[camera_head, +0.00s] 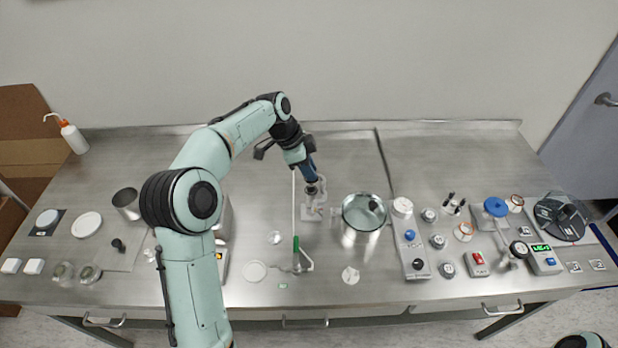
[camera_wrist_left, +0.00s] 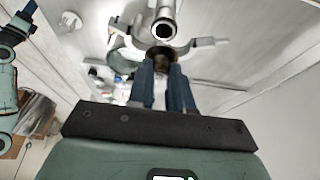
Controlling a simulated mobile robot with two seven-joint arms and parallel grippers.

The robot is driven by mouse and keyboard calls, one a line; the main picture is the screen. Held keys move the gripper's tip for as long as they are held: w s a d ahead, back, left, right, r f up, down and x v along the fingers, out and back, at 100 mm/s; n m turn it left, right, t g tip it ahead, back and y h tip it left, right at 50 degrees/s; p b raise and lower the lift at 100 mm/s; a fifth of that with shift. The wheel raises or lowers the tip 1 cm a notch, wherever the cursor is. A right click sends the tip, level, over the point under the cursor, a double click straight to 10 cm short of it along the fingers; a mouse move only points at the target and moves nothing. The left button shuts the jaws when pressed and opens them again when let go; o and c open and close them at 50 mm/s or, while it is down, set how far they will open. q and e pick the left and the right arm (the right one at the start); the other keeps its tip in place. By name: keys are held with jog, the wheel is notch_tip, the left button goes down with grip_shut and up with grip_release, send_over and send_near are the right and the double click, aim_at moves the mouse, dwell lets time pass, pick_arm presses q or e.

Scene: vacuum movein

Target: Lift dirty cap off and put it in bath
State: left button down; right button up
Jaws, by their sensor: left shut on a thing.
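My left gripper (camera_head: 311,178) reaches down with blue fingers to the top of a small metal fitting (camera_head: 313,208) in a pale clamp or bracket. In the left wrist view the fingers (camera_wrist_left: 168,62) are shut on a small dark brownish piece, probably the dirty cap (camera_wrist_left: 162,52), beside the open end of a metal tube (camera_wrist_left: 163,30). The fingers hide most of this piece, and I cannot tell whether it is apart from the fitting. My right gripper is not in view.
A thin upright rod and a green-handled tool (camera_head: 297,246) are left of the fitting. A white disc (camera_head: 350,275) lies in front. The back of the bench is mostly clear.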

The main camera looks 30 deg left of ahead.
pick_arm(q)
notch_tip(320, 180, up, 15)
jog(key=shift+r, duration=0.15)
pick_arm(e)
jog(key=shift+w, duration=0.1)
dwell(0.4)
pick_arm(q)
jog(key=s+a+f+n+t+y+b, duration=0.15)
jog(key=s+a+f, duration=0.35)
jog(key=s+a, duration=0.6)
jog(key=s+a+f+n+h+b, duration=0.1)
jog(key=s+a+f+n, duration=0.25)
jog(key=s+a, duration=0.8)
jog(key=shift+m+y, duration=0.3)
jog(key=shift+y, duration=0.05)
jog(key=f, duration=0.5)
jog(key=w+a+f+b, duration=0.1)
jog(key=f, duration=0.4)
jog(key=w+a+f, duration=0.1)
jog(key=f, duration=0.4)
jog(key=shift+w+a+f+b, duration=0.1)
jog(key=shift+a+f+b, duration=0.2)
jog(key=shift+b, duration=0.1)
jog(key=shift+f, duration=2.6)
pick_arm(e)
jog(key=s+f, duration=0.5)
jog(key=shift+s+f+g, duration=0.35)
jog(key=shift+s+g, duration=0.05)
